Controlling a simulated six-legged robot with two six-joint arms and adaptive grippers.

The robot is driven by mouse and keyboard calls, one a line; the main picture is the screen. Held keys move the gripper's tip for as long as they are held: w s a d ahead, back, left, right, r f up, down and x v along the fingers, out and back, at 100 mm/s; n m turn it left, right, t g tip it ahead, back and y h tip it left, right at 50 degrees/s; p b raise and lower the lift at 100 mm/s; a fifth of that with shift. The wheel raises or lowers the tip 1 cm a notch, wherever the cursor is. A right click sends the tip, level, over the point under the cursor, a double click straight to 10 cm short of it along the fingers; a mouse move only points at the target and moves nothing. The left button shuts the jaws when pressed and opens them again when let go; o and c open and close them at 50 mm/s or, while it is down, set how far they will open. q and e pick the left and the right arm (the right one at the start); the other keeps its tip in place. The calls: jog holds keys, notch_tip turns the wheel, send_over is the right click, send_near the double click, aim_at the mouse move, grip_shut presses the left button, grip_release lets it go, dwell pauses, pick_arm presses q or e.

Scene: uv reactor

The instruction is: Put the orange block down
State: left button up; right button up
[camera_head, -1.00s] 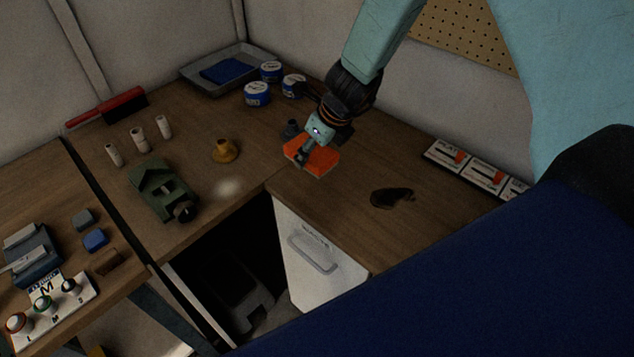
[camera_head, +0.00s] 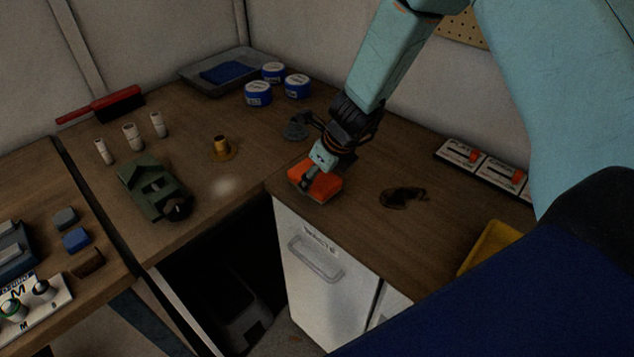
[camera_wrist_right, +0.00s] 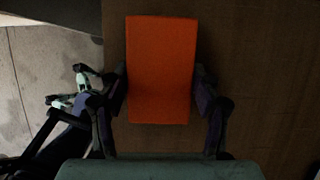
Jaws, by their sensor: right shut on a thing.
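The orange block (camera_head: 322,187) is at the corner of the wooden worktop (camera_head: 350,238), above the white waste cabinet. My right gripper (camera_head: 312,177) is shut on it from above. In the right wrist view the orange block (camera_wrist_right: 160,70) stands between the two fingers of the right gripper (camera_wrist_right: 162,95), with a finger against each side. Brown worktop shows behind the block there. I cannot tell whether the block touches the worktop or is slightly above it.
A dark smear or flat dark thing (camera_head: 404,197) lies right of the block. A grey knob-like thing (camera_head: 295,130) is behind it. A brass-coloured piece (camera_head: 222,148) and a green device (camera_head: 155,190) are left. The worktop edge and the dark gap are close in front.

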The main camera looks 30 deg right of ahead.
jog(key=shift+d, duration=0.15)
jog(key=shift+s+a+f, duration=0.1)
jog(key=shift+s+a, duration=0.05)
jog(key=shift+a, duration=0.15)
jog(key=o, duration=1.1)
jog(key=shift+w+d+f, duration=0.15)
jog(key=shift+w+d, duration=0.05)
jog(key=shift+d, duration=0.05)
jog(key=shift+s+a, duration=0.15)
jog(key=shift+a, duration=0.05)
jog(key=shift+r, duration=0.4)
jog(key=p+v, duration=0.7)
jog(key=v, duration=0.2)
jog(key=shift+d+r, duration=0.1)
jog(key=shift+r, duration=0.05)
jog(key=p+v, duration=0.2)
jog(key=shift+s+r, duration=0.25)
jog(key=shift+r, duration=0.05)
jog(key=shift+w+d+f, duration=0.1)
jog(key=shift+w+f, duration=0.1)
jog(key=shift+f, duration=0.05)
